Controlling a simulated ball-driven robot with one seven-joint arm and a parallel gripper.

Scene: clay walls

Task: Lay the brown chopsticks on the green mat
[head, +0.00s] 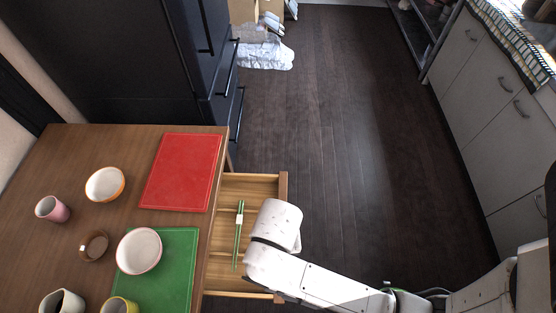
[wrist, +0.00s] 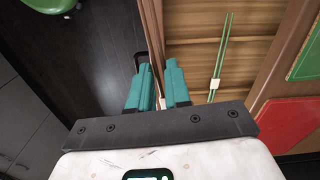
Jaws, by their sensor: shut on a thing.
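My gripper (wrist: 159,86) has its teal fingers on either side of the front panel (wrist: 153,30) of an open drawer and is shut on it. In the head view my arm hides the fingers. The drawer (head: 283,187) holds a pair of green chopsticks (head: 237,243) with a white band; they also show in the wrist view (wrist: 222,57). I see no brown chopsticks; my arm covers part of the drawer. The green mat (head: 180,262) lies on the table, with a white bowl (head: 139,251) over its left edge and a yellow cup (head: 119,306) at its near end.
On the table (head: 80,160) are a red mat (head: 181,172), an orange-rimmed bowl (head: 105,184), a pink cup (head: 52,208), a brown bowl (head: 94,246) and a light cup (head: 62,303). Dark cabinets stand behind. The floor (head: 340,130) right of the drawer is clear, up to grey cabinets (head: 490,90).

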